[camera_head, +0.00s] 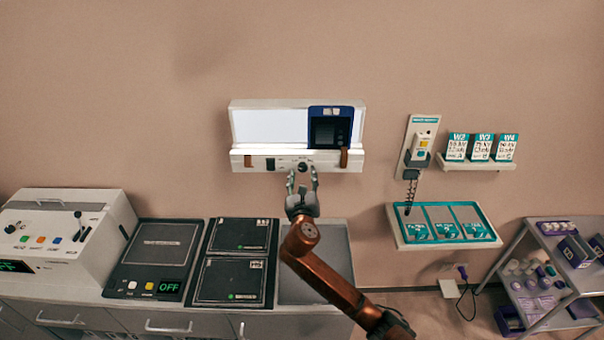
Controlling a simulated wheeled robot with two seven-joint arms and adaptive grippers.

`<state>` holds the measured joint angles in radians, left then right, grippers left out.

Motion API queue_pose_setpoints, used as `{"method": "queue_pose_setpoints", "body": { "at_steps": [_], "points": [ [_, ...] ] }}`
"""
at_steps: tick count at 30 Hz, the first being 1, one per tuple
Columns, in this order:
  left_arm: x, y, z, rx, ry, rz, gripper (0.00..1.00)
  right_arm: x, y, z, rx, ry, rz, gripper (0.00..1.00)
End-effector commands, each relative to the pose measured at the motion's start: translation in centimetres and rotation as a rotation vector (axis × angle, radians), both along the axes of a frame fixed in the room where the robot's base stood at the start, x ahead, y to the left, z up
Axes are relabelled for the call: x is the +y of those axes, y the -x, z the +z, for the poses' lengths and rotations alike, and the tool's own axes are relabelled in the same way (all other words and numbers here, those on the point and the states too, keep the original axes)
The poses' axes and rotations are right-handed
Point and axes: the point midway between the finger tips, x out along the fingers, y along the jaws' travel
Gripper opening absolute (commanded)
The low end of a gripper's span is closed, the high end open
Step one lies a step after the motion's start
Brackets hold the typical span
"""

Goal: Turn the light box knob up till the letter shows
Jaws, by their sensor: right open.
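The light box (297,104) hangs on the wall at the centre. Its left panel (267,126) glows white. A blue-framed dark plate (330,128) covers its right part, and I can make out no clear letter on it. The small dark knob (304,167) sits on the lower front strip of the box. My right gripper (302,176) is open and points up at the knob, its fingertips just below or around it; I cannot tell whether they touch. My left gripper is not in view.
A dark switch (270,164) and brown clips sit on the same strip. Below are black cassettes (238,236), a pad reading OFF (157,258) and a white control console (55,235). To the right are a wall handset (421,142), a teal-edged tray (445,240) and a cart (560,270).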

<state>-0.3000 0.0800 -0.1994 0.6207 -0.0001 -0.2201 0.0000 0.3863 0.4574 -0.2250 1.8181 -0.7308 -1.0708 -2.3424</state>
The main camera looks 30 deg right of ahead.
Motion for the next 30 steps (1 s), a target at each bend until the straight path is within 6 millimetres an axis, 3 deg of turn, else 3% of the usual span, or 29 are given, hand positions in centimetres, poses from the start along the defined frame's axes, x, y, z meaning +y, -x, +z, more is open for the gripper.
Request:
{"method": "queue_pose_setpoints", "body": {
  "at_steps": [6, 14, 30],
  "points": [
    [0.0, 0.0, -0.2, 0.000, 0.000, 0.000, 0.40, -0.9, -1.4, 0.0, -0.001, -0.001, 0.000, 0.42],
    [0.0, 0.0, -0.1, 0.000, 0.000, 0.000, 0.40, -1.0, -1.5, 0.0, -0.001, -0.002, 0.000, 0.42],
    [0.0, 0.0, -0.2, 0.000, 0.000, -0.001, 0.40, -0.9, -1.5, -0.1, 0.000, -0.002, 0.001, 0.05]
  ]
}}
